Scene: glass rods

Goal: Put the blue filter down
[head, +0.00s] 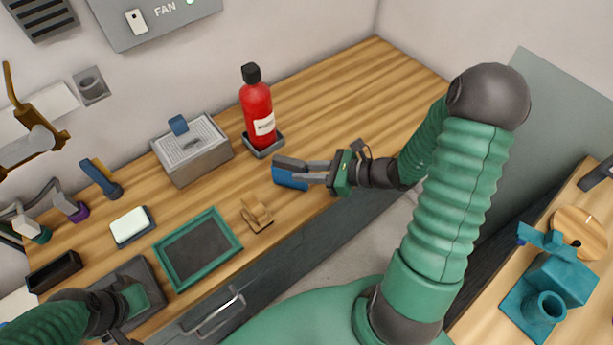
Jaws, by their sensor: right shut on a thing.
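The blue filter (289,179) is a small blue block between the fingers of my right gripper (290,169), which is shut on it. It is over the wooden counter near its front edge, in front of the red bottle. I cannot tell whether its underside touches the wood. Grey fingers hide its upper part. My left gripper (134,299) is at the lower left over a dark tray; its fingers do not show clearly.
A red bottle (258,112) stands on a small grey base. A grey box (193,153) with a blue knob, a green-framed tray (199,247), a wooden stand (257,214) and a white block (130,226) occupy the counter's left. Bare wood (345,95) lies at the right back.

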